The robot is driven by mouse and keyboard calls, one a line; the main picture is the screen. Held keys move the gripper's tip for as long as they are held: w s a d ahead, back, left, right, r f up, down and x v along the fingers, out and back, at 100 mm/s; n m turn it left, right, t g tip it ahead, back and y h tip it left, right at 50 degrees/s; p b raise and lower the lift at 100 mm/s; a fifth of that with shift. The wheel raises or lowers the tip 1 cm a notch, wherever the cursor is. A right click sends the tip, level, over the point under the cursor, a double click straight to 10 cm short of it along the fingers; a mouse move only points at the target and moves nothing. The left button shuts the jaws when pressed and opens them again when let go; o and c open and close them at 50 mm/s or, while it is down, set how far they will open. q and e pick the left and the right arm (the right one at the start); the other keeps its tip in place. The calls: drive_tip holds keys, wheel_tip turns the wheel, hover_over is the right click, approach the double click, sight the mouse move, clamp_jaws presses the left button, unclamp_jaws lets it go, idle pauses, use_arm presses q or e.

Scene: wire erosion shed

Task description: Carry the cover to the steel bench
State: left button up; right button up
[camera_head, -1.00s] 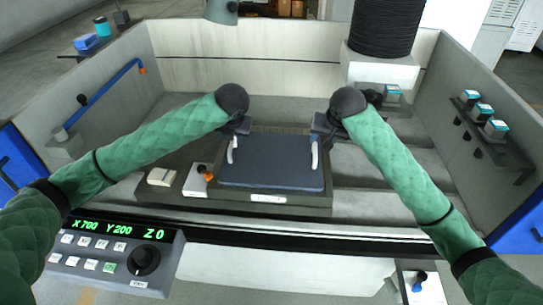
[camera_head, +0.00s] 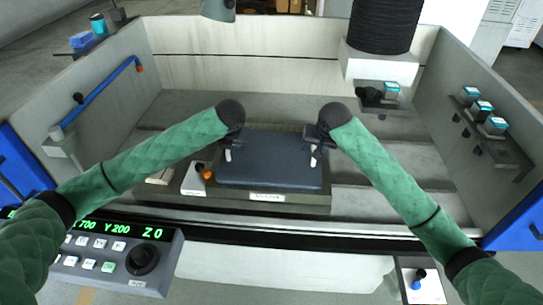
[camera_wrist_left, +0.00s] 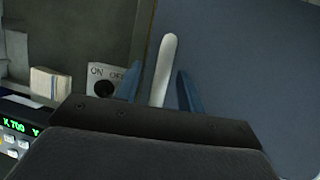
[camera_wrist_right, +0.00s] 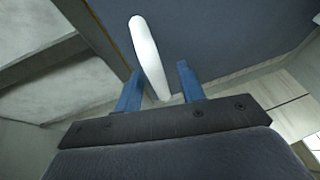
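The cover (camera_head: 270,165) is a dark blue-grey flat plate with a white handle on its left side and another on its right. It lies level on a dark base with a label on its front. My left gripper (camera_head: 229,150) is at the left handle (camera_wrist_left: 164,60); its two blue fingers stand apart on either side of that handle. My right gripper (camera_head: 316,149) is at the right handle (camera_wrist_right: 147,50), with its fingers also open on both sides of it. Gaps show between fingers and handles. I cannot identify the steel bench in these views.
The cover lies inside a grey walled tank (camera_head: 245,60). A control panel (camera_head: 120,255) is at the front left. A black spool (camera_head: 384,25) stands at the back right. Flat ledges right of the cover are clear.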

use_arm(q)
clamp_jaws()
use_arm(e)
clamp_jaws()
use_arm(q)
drive_tip(key=shift+w, duration=0.1)
use_arm(e)
drive_tip(key=shift+w+r, duration=0.1)
idle(1.0)
